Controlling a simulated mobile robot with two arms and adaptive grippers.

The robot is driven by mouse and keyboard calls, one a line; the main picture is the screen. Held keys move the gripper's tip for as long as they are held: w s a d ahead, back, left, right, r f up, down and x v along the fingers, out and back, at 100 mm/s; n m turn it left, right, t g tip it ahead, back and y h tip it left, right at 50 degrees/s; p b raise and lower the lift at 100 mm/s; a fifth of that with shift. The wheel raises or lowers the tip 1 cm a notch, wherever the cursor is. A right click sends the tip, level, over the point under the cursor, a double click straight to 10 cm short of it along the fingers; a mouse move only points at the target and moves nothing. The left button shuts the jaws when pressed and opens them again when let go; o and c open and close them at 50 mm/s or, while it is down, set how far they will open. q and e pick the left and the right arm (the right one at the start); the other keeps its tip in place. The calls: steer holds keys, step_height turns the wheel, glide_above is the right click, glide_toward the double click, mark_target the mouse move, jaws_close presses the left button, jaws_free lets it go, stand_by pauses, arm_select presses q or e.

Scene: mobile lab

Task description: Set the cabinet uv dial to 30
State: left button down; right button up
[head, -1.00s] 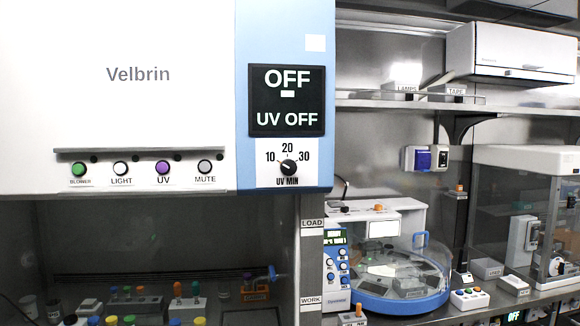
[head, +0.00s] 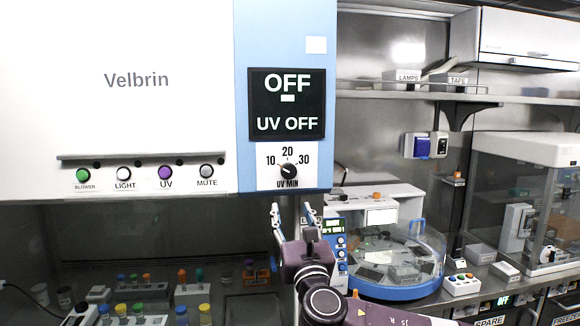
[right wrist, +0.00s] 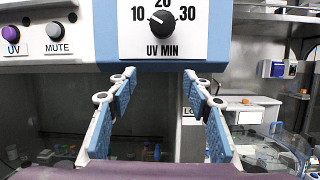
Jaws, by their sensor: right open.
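The UV dial (head: 288,171) is a black round knob on a white plate marked 10, 20 and 30, low on the blue panel of the Velbrin cabinet (head: 140,120). In the right wrist view the dial (right wrist: 162,23) has its white mark pointing up and left, toward the 10. The display (head: 288,104) above it reads OFF and UV OFF. My right gripper (head: 292,212) is open and empty just below the dial in the picture, its blue-padded fingers pointing up. In the right wrist view the gripper (right wrist: 157,78) is apart from the dial. My left gripper is not in view.
The blower, light, UV (head: 165,173) and mute (head: 207,171) buttons line the cabinet front left of the dial. Racks with capped tubes (head: 135,290) stand below. A centrifuge-like device (head: 395,265) with a clear lid stands right of my arm.

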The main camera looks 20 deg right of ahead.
steer(key=n+t, duration=0.1)
glide_toward(289, 173)
steer(key=w, duration=0.1)
steer(key=p+x, duration=0.1)
steer(key=x, duration=0.1)
steer(key=p+x, duration=0.1)
steer(key=x, duration=0.1)
steer(key=p+x, duration=0.2)
steer(key=x, duration=0.1)
steer(key=shift+s+d+r, duration=0.1)
steer(key=shift+s+r, duration=0.1)
steer(key=shift+r, duration=0.05)
steer(key=shift+w+d+r, duration=0.1)
steer(key=shift+w+d, duration=0.05)
steer(key=shift+w, duration=0.5)
steer(key=shift+c, duration=0.2)
